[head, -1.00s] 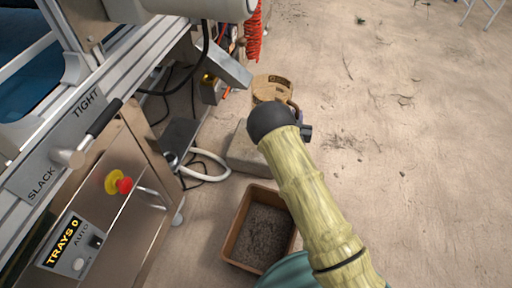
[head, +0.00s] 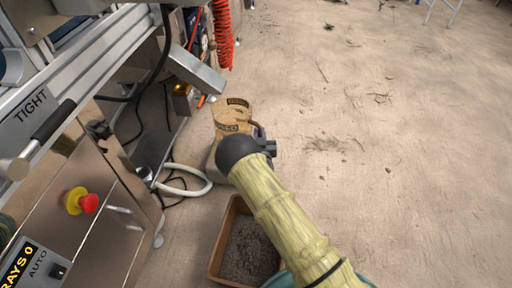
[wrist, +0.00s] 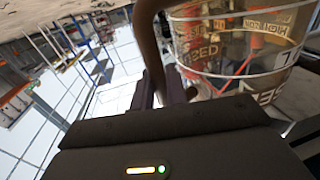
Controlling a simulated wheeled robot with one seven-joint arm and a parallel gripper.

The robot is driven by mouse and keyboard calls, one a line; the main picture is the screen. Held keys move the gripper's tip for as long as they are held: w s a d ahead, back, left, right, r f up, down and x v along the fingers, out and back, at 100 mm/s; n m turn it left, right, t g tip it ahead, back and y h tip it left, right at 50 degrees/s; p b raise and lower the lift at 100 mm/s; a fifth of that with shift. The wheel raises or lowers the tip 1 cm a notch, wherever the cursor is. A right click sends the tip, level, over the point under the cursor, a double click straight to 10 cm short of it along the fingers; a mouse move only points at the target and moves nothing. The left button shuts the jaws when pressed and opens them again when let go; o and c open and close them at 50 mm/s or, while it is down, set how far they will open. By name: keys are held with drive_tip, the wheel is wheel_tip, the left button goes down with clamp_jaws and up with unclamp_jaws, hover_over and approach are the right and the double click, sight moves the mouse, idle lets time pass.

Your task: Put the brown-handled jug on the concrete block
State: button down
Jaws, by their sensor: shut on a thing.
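The brown-handled jug (head: 231,118) is in the head view just beyond my black wrist joint, with a tan top and dark lettering. In the wrist view its clear, printed body (wrist: 235,50) fills the upper right, and its brown handle (wrist: 150,50) runs down between my fingers. My gripper (wrist: 158,92) is shut on the handle; in the head view my wrist and sleeved arm hide most of it. The concrete block is now largely hidden behind the jug and wrist. I cannot tell whether the jug touches it.
A brown crate of dark soil (head: 245,250) stands on the floor near my arm. The steel seeder (head: 85,190) is at left, with a white hose (head: 190,188) and cables beside it. A red coiled hose (head: 223,35) hangs at the back.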

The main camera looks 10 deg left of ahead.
drive_tip(key=shift+f, duration=0.55)
wheel_tip(320, 180, down, 4)
drive_tip(key=b, duration=0.3)
drive_tip(key=shift+r, duration=0.15)
drive_tip(key=c, duration=1.4)
unclamp_jaws()
